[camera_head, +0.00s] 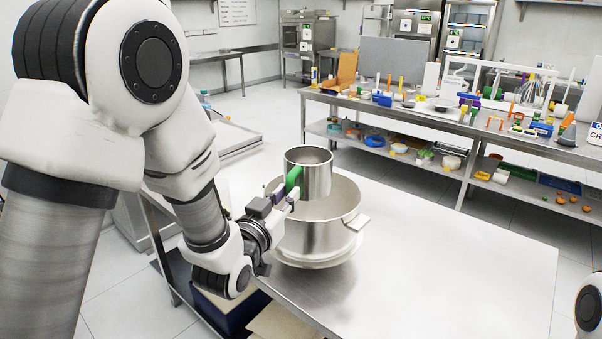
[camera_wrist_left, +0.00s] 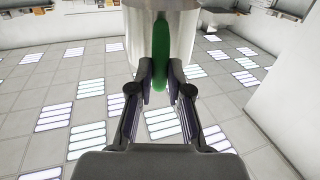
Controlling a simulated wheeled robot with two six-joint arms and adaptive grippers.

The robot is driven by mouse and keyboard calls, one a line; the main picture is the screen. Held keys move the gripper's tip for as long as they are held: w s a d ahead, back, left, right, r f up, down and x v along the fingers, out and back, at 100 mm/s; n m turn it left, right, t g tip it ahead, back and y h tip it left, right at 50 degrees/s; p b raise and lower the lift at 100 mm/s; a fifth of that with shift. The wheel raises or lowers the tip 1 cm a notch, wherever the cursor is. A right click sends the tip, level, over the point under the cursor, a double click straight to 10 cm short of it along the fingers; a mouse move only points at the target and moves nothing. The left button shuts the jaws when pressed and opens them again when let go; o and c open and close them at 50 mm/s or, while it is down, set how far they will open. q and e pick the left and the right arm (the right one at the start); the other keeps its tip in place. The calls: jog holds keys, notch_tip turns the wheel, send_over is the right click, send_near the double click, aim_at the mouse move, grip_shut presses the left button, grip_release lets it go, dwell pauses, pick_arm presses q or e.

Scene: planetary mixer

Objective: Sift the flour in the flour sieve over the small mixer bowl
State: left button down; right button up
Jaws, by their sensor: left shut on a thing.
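The flour sieve (camera_head: 318,178) is a metal cylinder with a green handle. My left gripper (camera_head: 290,197) is shut on the green handle and holds the sieve upright over the far part of the bowl's opening. The left wrist view shows the fingers on both sides of the green handle (camera_wrist_left: 160,60), with the sieve wall (camera_wrist_left: 137,22) behind it. The small mixer bowl (camera_head: 318,236) is a wide steel bowl with a side grip, standing on the steel table. The sieve hides part of its rim. Flour is not visible. My right gripper is not in view.
The steel table (camera_head: 450,245) is clear to the right of the bowl. A back workbench (camera_head: 420,110) carries many small utensils, with more items on its lower shelf. Boxes (camera_head: 225,310) sit below the table's near left edge.

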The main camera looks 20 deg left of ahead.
pick_arm(q)
jog(key=s, duration=0.1)
jog(key=s+d, duration=0.1)
jog(key=s+d+r, duration=0.1)
jog(key=s, duration=0.1)
jog(key=shift+s+b, duration=0.1)
jog(key=shift+b, duration=0.25)
dwell(0.3)
